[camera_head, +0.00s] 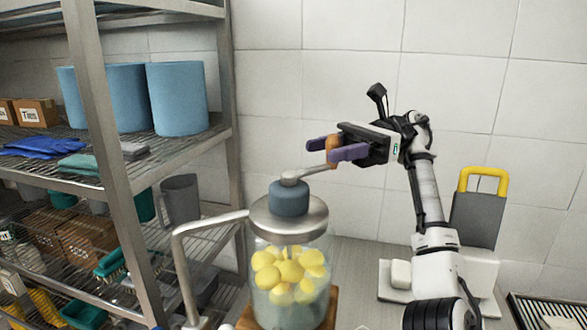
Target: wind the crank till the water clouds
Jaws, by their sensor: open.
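A glass jar (262,300) with a metal lid (300,222) stands on a wooden base. It holds several yellow lumps (290,270) in fairly clear, slightly greenish water. A blue-grey hub (289,202) sits on the lid, and a metal crank arm (308,171) runs from it up to the right. An orange-brown crank knob (331,144) stands at its end. My gripper (336,149) reaches in from the right with its purple fingers around the knob, one on either side. The fingers are open; I cannot tell whether either touches the knob.
A metal rack (100,120) with blue rolls (178,98), gloves and boxes fills the left side. A bent metal pipe (178,262) stands close left of the jar. A grey board with a yellow handle (484,178) stands at the right. The wall behind is bare.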

